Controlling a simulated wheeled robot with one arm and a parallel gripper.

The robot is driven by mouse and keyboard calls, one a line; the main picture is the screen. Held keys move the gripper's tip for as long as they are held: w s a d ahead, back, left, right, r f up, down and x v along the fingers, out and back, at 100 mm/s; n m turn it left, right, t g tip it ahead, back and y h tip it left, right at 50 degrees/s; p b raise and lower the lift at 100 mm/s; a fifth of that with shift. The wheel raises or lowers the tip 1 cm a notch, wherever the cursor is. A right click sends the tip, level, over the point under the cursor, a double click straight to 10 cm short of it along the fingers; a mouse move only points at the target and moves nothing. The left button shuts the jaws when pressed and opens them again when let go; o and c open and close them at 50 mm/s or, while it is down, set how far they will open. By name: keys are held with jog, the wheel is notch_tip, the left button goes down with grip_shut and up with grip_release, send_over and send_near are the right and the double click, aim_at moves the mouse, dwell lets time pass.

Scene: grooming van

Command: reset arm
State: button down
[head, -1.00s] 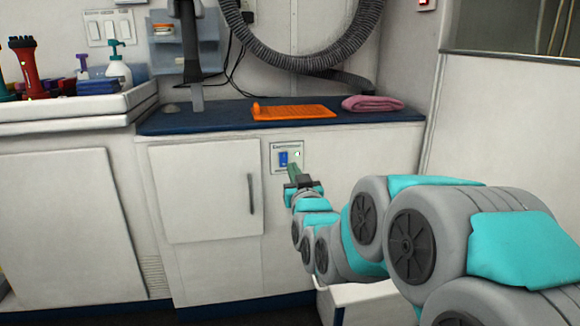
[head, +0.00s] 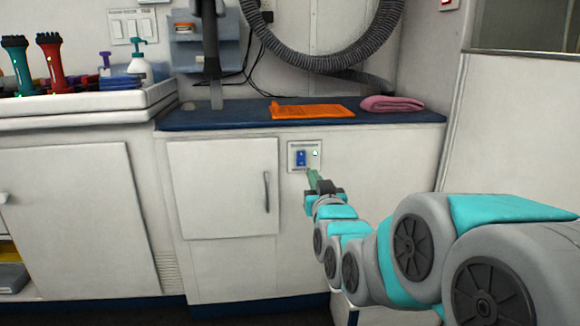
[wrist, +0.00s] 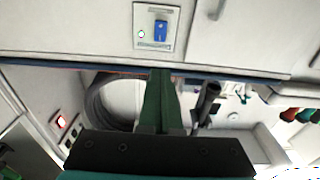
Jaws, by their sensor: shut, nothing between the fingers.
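My gripper (head: 313,178) is stretched out toward the front of the white cabinet. Its green fingers are together with nothing between them, and they also show in the wrist view (wrist: 160,100). The fingertips are just below a wall switch panel with a blue rocker switch (head: 301,158) and a small green light (head: 316,153). The same blue switch (wrist: 160,31) shows in the wrist view, beyond the fingertips. I cannot tell whether the fingertips touch the panel.
A dark blue counter (head: 235,118) holds an orange mat (head: 312,111) and a folded pink towel (head: 391,104). A cabinet door with a handle (head: 266,192) is left of my gripper. A grey hose (head: 320,62) hangs above. A white tray (head: 90,101) with clippers and bottles stands at left.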

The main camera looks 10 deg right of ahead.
jog(key=s+a+f+g, duration=0.1)
jog(key=s+f+g, duration=0.9)
jog(key=s+f, duration=0.6)
jog(key=s+f+g, duration=0.5)
jog(key=s, duration=0.6)
jog(key=s+d+g, duration=0.1)
jog(key=s+g, duration=0.5)
jog(key=s, duration=1)
notch_tip(320, 180, up, 13)
jog(key=p, duration=1.3)
jog(key=shift+w+r+p, duration=0.15)
jog(key=shift+p, duration=0.15)
